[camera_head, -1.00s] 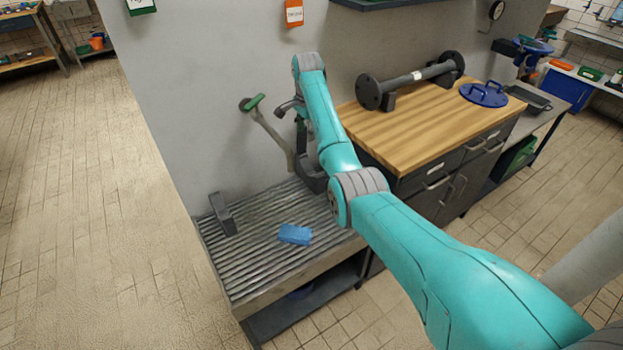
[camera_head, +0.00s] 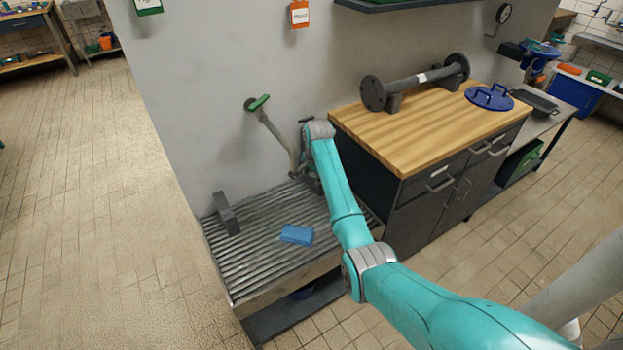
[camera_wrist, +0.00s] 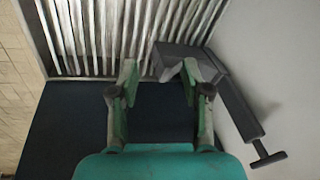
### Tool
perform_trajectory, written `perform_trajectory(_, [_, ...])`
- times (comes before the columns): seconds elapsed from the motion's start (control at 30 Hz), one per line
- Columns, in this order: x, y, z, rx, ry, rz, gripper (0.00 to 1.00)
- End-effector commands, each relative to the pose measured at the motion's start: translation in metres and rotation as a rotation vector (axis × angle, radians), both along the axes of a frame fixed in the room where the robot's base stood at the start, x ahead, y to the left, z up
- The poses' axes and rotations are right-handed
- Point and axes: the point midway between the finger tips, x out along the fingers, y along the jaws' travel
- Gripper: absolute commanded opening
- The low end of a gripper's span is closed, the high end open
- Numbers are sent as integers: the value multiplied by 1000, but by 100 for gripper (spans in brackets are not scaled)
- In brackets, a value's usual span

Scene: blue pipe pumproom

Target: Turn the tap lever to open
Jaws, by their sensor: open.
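The tap (camera_head: 275,130) is a pale angled spout on the grey wall, with a green lever (camera_head: 260,102) at its wall end. The spout slopes down and right over a ribbed grey drainboard (camera_head: 262,262). My gripper (camera_wrist: 159,72) is open and empty in the wrist view, its two green fingers apart above the drainboard's edge. In the head view it is mostly hidden behind my arm, near the spout's lower end and well right of and below the lever. The lever does not show in the wrist view.
A blue sponge-like block (camera_head: 296,235) and a dark grey bracket (camera_head: 226,214) sit on the drainboard. A grey fixture with a T-bar (camera_wrist: 232,105) is close to my right finger. A wooden-topped cabinet (camera_head: 425,140) bearing a flanged pipe (camera_head: 415,80) stands to the right.

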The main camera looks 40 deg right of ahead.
Motion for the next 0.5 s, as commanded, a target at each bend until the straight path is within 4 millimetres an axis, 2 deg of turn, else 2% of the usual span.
perform_trajectory(0.2, [-3, 5, -10, -11, -10, 19, 48])
perform_trajectory(0.5, [-3, 6, -10, -12, -12, 21, 48])
